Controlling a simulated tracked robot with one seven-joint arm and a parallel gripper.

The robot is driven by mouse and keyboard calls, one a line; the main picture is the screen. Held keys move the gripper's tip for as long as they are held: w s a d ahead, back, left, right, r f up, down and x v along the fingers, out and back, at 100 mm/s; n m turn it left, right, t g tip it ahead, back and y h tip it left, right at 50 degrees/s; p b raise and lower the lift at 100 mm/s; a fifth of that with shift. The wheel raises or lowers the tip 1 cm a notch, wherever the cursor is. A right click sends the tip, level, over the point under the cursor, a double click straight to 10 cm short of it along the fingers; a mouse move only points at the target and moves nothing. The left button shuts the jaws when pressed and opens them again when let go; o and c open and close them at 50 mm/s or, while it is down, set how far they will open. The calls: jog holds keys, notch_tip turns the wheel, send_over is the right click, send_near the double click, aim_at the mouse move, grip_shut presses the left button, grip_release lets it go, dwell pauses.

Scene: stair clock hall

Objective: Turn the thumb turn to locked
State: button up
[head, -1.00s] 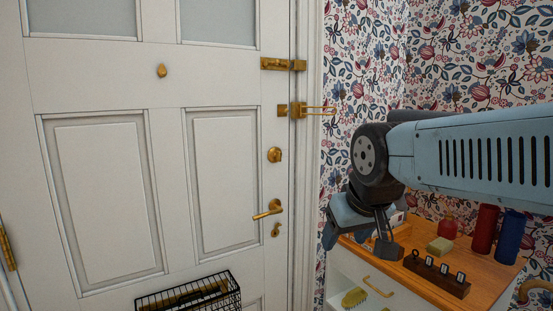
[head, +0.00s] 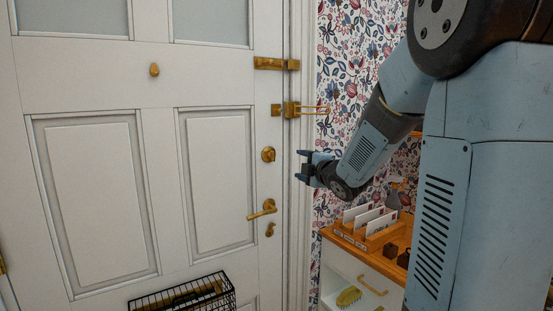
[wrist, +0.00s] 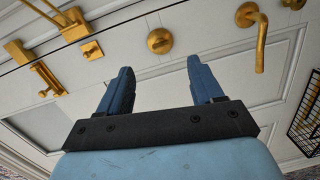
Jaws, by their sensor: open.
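The brass thumb turn (head: 268,154) is a round plate with a small knob, on the right side of the white door (head: 155,180), above the lever handle (head: 262,210). In the wrist view the thumb turn (wrist: 160,41) lies ahead of the fingers, near the middle top. My gripper (head: 303,163) is just right of the thumb turn in the head view, with its fingers pointing left toward the door. In the wrist view my gripper (wrist: 161,84) has its two blue fingers spread wide with nothing between them. It appears apart from the thumb turn.
A brass bolt (head: 276,63) and a door guard (head: 297,110) sit above on the door edge. A black wire basket (head: 185,296) hangs low on the door. A wooden-topped cabinet (head: 338,236) with a letter rack (head: 370,228) stands below my arm.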

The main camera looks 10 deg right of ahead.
aim_at(273, 156)
jog(key=w+a+n+y, duration=0.1)
jog(key=w+a, duration=0.4)
jog(key=w, duration=0.9)
jog(key=shift+w+a+f+n+y, duration=0.15)
jog(key=shift+f+n+y, duration=0.25)
jog(key=shift+n, duration=0.3)
jog(key=shift+r, duration=0.1)
jog(key=c, duration=1.1)
